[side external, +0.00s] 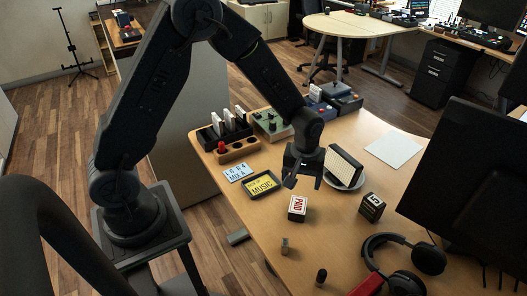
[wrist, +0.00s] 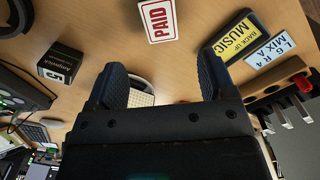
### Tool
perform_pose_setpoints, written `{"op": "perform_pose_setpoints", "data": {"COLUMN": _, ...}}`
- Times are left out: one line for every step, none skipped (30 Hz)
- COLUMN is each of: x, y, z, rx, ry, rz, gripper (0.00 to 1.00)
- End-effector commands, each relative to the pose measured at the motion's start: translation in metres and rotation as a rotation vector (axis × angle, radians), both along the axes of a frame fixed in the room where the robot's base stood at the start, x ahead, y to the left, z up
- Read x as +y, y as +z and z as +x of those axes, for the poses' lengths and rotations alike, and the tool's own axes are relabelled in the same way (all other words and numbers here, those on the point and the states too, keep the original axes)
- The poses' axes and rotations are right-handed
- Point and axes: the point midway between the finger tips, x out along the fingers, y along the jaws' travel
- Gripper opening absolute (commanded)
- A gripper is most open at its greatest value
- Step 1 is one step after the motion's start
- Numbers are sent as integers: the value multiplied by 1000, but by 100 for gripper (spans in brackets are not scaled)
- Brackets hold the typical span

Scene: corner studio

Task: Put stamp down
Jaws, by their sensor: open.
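A white block with a red "PAID" face (side external: 297,208), which looks like the stamp, stands on the wooden table. In the wrist view the PAID block (wrist: 158,20) shows at the top, beyond my fingertips. My gripper (side external: 304,181) is open and empty, a little above and behind the block in the side view. Its two fingers (wrist: 161,75) are spread wide in the wrist view, with nothing between them touching. The block is apart from both fingers.
A dark box marked "5" (side external: 371,207) stands to the right. A tilted grid-faced panel (side external: 344,167) is close to my gripper. A yellow MUSIC label tray (side external: 262,185) and white label card (side external: 238,172) lie left. Headphones (side external: 427,258) lie at front right.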

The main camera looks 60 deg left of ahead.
Motion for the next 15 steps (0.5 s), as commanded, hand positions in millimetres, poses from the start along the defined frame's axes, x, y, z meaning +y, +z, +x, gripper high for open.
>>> {"op": "perform_pose_setpoints", "data": {"x": 0, "y": 10, "z": 0, "rx": -15, "ry": -13, "rz": -1, "gripper": 76}}
{"op": "perform_pose_setpoints", "data": {"x": 1, "y": 17, "z": -1, "rx": -24, "ry": -24, "rz": 0, "gripper": 76}}
{"op": "perform_pose_setpoints", "data": {"x": 1, "y": 29, "z": -3, "rx": -40, "ry": -46, "rz": -1, "gripper": 76}}
{"op": "perform_pose_setpoints", "data": {"x": 2, "y": 40, "z": -6, "rx": -55, "ry": -65, "rz": 0, "gripper": 76}}
{"op": "perform_pose_setpoints", "data": {"x": 2, "y": 52, "z": -9, "rx": -70, "ry": -88, "rz": 0, "gripper": 76}}
{"op": "perform_pose_setpoints", "data": {"x": 3, "y": 70, "z": -14, "rx": -94, "ry": -123, "rz": 3, "gripper": 76}}
{"op": "perform_pose_setpoints", "data": {"x": 4, "y": 83, "z": -20, "rx": -113, "ry": -151, "rz": 6, "gripper": 76}}
{"op": "perform_pose_setpoints", "data": {"x": 5, "y": 96, "z": -26, "rx": -130, "ry": -181, "rz": 9, "gripper": 76}}
{"op": "perform_pose_setpoints", "data": {"x": 6, "y": 113, "z": -34, "rx": -156, "ry": -220, "rz": 13, "gripper": 76}}
{"op": "perform_pose_setpoints", "data": {"x": 7, "y": 125, "z": -41, "rx": -172, "ry": -250, "rz": 18, "gripper": 76}}
{"op": "perform_pose_setpoints", "data": {"x": 8, "y": 136, "z": -48, "rx": -191, "ry": -279, "rz": 24, "gripper": 76}}
{"op": "perform_pose_setpoints", "data": {"x": 9, "y": 150, "z": -59, "rx": -216, "ry": -319, "rz": 31, "gripper": 76}}
{"op": "perform_pose_setpoints", "data": {"x": 9, "y": 160, "z": -67, "rx": -231, "ry": -348, "rz": 37, "gripper": 76}}
{"op": "perform_pose_setpoints", "data": {"x": 10, "y": 169, "z": -75, "rx": -250, "ry": -377, "rz": 45, "gripper": 76}}
{"op": "perform_pose_setpoints", "data": {"x": 11, "y": 180, "z": -87, "rx": -273, "ry": -415, "rz": 55, "gripper": 76}}
